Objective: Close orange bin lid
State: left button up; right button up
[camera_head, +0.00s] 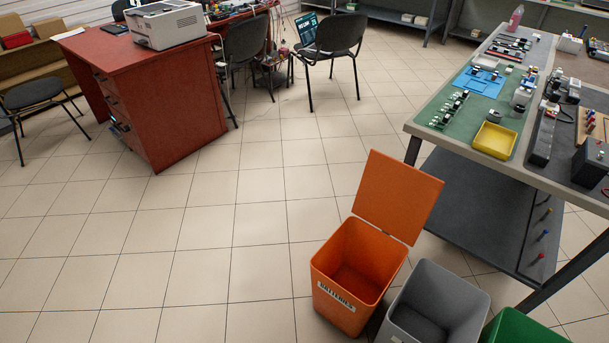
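The orange bin (338,305) stands on the tiled floor at the lower middle of the head view. Its front carries a white label that reads "BATTERIES". The orange lid (398,194) is open and stands up, tilted back, along the bin's far right edge. The part of the bin's inside that I can see looks empty. Neither my left nor my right gripper shows in the view.
A grey bin (454,290) and a green bin (520,329) stand to the right of the orange bin. A workbench (422,131) with tools and a yellow tray (494,141) stands behind them. A red desk (178,110) and chairs are farther back. The floor (190,250) at left is clear.

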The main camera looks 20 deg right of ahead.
aim_at(398, 198)
jog(key=i+j+u, duration=0.25)
jog(key=i+u, duration=0.75)
jog(key=i+z, duration=0.3)
jog(key=i, duration=0.3)
jog(key=i+j+z, duration=0.3)
jog(key=i, duration=0.35)
jog(key=i+l+z, duration=0.2)
jog(key=z, duration=0.25)
jog(key=i+z, duration=0.65)
jog(key=z, duration=0.2)
jog(key=i+z, duration=0.3)
jog(key=z, duration=0.15)
jog(key=i+l+z, duration=0.1)
jog(key=i+z, duration=0.25)
jog(key=z, duration=0.15)
jog(key=i+z, duration=0.3)
jog(key=z, duration=0.2)
jog(key=i+j+z, duration=0.25)
jog(key=z, duration=0.25)
jog(key=i+j+z, duration=0.3)
jog(key=z, duration=0.2)
jog(key=i+j+z, duration=0.25)
jog(key=j+z, duration=0.2)
jog(key=i+j+z, duration=0.15)
jog(key=j+z, duration=0.2)
jog(key=z, duration=0.15)
